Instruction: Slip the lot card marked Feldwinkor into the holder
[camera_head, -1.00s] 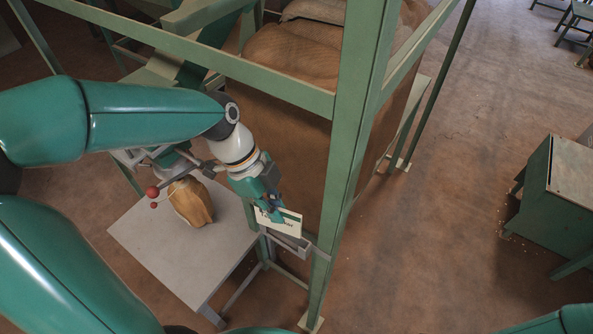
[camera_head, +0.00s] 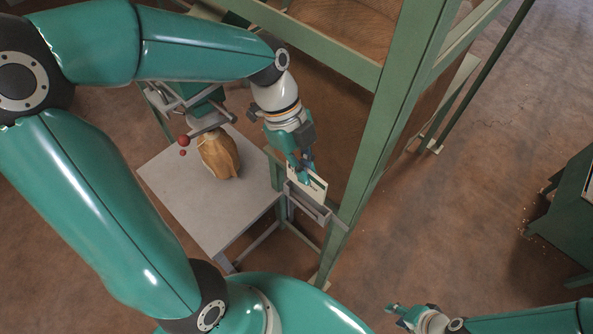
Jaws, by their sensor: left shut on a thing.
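My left gripper (camera_head: 303,170) is shut on the lot card (camera_head: 316,184), a pale card with a darker marking that is too small to read. The grey holder (camera_head: 309,207) is a small open-topped tray fixed beside the green frame post. The card is right at the holder, just above or behind its front wall. I cannot tell whether its lower edge is inside. The gripper fingers hide part of the card. My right gripper (camera_head: 398,313) is low at the bottom right, far from the holder; its jaws are too small to read.
A brown sack (camera_head: 220,154) stands on the grey table (camera_head: 185,188) left of the holder, by a spout with red knobs (camera_head: 183,141). The green hopper frame post (camera_head: 385,140) rises close on the holder's right. A green cabinet (camera_head: 568,215) is at the right edge. Floor between is clear.

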